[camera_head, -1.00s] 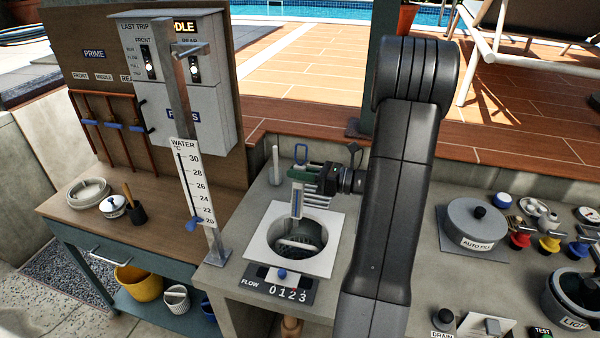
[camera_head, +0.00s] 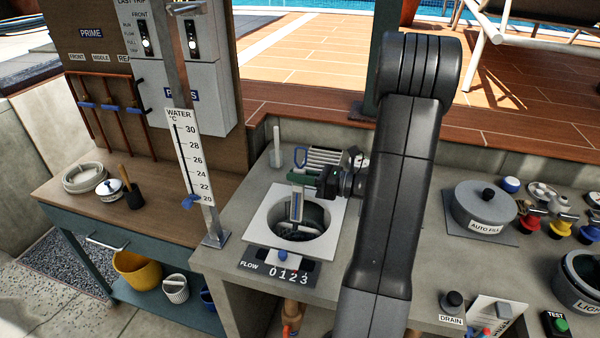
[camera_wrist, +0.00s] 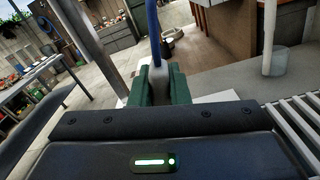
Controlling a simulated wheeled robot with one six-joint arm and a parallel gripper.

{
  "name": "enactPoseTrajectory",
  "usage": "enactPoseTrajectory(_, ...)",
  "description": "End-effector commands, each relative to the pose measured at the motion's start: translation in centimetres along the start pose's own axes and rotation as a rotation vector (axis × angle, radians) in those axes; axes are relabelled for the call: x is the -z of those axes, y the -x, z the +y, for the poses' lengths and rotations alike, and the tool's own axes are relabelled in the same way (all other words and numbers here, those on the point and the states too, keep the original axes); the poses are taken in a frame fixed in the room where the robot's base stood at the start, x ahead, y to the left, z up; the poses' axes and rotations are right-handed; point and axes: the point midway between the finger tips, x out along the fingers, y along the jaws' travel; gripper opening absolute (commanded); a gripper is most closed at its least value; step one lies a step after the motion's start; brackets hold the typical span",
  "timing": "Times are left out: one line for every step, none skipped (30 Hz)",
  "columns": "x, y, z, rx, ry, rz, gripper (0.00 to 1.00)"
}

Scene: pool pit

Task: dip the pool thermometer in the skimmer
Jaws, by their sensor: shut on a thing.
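The pool thermometer (camera_head: 296,208) is a pale flat stick with a scale and a blue loop handle. My gripper (camera_head: 318,184) is shut on its upper part and holds it upright over the skimmer (camera_head: 261,236), a square white frame with a round dark opening. The thermometer's lower end appears within the opening; whether it touches water cannot be told. In the wrist view my gripper's green jaws (camera_wrist: 158,88) close around the thermometer (camera_wrist: 154,38), whose blue handle rises above them. Its lower end is hidden there.
A post with a WATER °C scale (camera_head: 190,158) stands left of the skimmer. A thin white post (camera_head: 277,146) stands behind it. The AUTO FILL lid (camera_head: 482,212) and several valves are at the right.

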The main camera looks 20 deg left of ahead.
Motion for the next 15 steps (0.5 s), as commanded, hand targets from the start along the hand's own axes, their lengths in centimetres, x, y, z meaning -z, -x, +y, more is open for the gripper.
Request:
enactPoseTrajectory(0.6,0.0,-0.1,0.0,-0.001,0.0,0.0)
enactPoseTrajectory(0.8,0.0,-0.1,0.0,-0.002,0.0,0.0)
enactPoseTrajectory(1.1,0.0,-0.1,0.0,-0.002,0.0,0.0)
enactPoseTrajectory(1.3,0.0,-0.1,0.0,-0.002,0.0,0.0)
enactPoseTrajectory(1.5,0.0,-0.1,0.0,-0.002,0.0,0.0)
enactPoseTrajectory(1.8,0.0,-0.1,0.0,-0.002,0.0,0.0)
enactPoseTrajectory(2.0,0.0,-0.1,0.0,-0.002,0.0,0.0)
enactPoseTrajectory(2.3,0.0,-0.1,0.0,-0.002,0.0,0.0)
enactPoseTrajectory(2.5,0.0,-0.1,0.0,-0.002,0.0,0.0)
enactPoseTrajectory(2.8,0.0,0.0,0.0,-0.002,0.0,0.0)
enactPoseTrajectory(3.0,0.0,-0.1,0.0,-0.003,0.0,0.0)
enactPoseTrajectory(3.3,0.0,-0.1,0.0,-0.003,0.0,0.0)
enactPoseTrajectory(3.5,0.0,-0.1,0.0,-0.003,0.0,0.0)
enactPoseTrajectory(3.7,0.0,-0.1,0.0,-0.003,0.0,0.0)
enactPoseTrajectory(4.0,0.0,-0.1,0.0,-0.003,0.0,0.0)
